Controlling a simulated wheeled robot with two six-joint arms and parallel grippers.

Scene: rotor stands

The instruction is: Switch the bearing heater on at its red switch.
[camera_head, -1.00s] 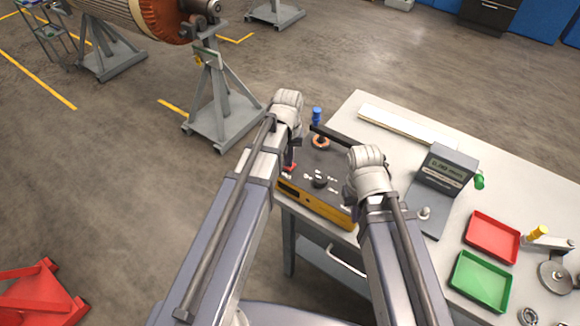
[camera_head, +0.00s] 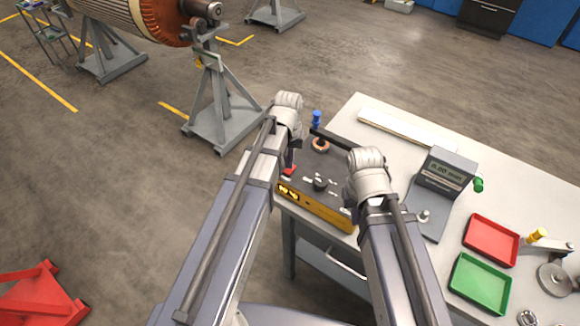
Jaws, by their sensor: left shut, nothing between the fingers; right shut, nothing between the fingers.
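The bearing heater (camera_head: 335,211) is a low box with a dark top and a yellow front, at the left edge of the workbench. Its red switch (camera_head: 289,170) is on the left of the top, and yellow figures are lit on the front panel. A black knob (camera_head: 320,184) and white markings are beside the switch. My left gripper (camera_head: 290,155) points down, shut and empty, just above or at the switch; I cannot tell whether it touches. My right gripper (camera_head: 350,192) is over the heater's right side, shut and empty, its fingertips mostly hidden by my wrist.
A copper-coloured ring (camera_head: 320,144) and a blue-handled item (camera_head: 316,118) are behind the heater. A grey display unit (camera_head: 446,170), a red tray (camera_head: 491,240) and a green tray (camera_head: 480,283) stand to the right on the workbench (camera_head: 390,133). A rotor stand (camera_head: 218,120) is beyond, at left.

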